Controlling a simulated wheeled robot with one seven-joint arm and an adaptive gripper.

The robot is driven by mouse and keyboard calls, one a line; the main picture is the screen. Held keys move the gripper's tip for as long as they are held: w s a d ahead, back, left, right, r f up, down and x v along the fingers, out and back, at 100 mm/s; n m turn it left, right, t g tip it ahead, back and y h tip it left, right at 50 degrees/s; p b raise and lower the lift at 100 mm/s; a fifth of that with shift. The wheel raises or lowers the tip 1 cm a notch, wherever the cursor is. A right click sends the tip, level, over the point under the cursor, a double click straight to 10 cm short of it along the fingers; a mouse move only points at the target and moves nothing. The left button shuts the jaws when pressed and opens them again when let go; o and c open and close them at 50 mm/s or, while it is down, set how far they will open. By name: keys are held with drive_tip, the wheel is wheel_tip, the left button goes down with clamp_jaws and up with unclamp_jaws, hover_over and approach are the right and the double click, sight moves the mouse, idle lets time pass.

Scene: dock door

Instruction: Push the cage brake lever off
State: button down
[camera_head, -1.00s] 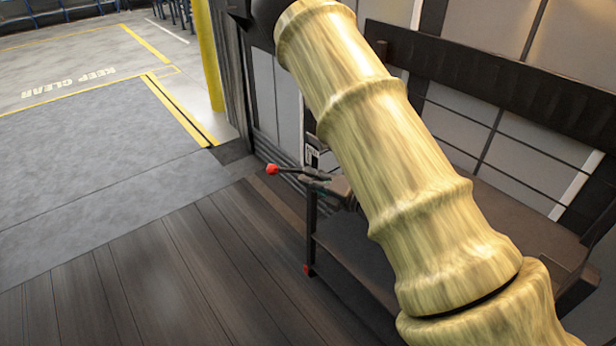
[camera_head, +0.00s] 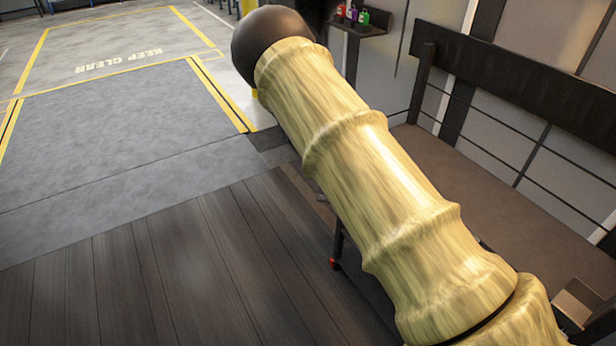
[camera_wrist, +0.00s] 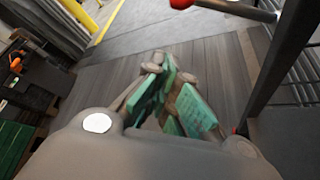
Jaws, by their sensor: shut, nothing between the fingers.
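The brake lever is a dark bar with a red knob (camera_wrist: 182,3) at the top edge of the wrist view, where the knob is partly cut off. The bar runs right from the knob to the dark cage frame (camera_wrist: 285,55). In the head view my arm hides the lever. A low part of the cage (camera_head: 337,243) shows there beside my arm, with a red end at its foot. My gripper (camera_wrist: 172,85), with teal finger pads, is shut and empty over the plank floor. In the wrist picture it sits below and left of the lever, apart from it.
My arm covers the middle of the head view. The plank floor (camera_head: 150,270) and grey dock plate (camera_head: 110,140) on the left are clear. A wall shelf (camera_head: 360,27) with bottles is at the back. A yellow post (camera_wrist: 82,15) and a dark shelf unit (camera_wrist: 30,85) are at left.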

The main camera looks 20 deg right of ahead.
idle(0.3)
drive_tip(key=w+a, duration=0.3)
drive_tip(key=w, duration=0.6)
drive_tip(key=shift+f, duration=0.25)
drive_tip(key=shift+d+p, duration=0.1)
drive_tip(key=shift+p, duration=0.2)
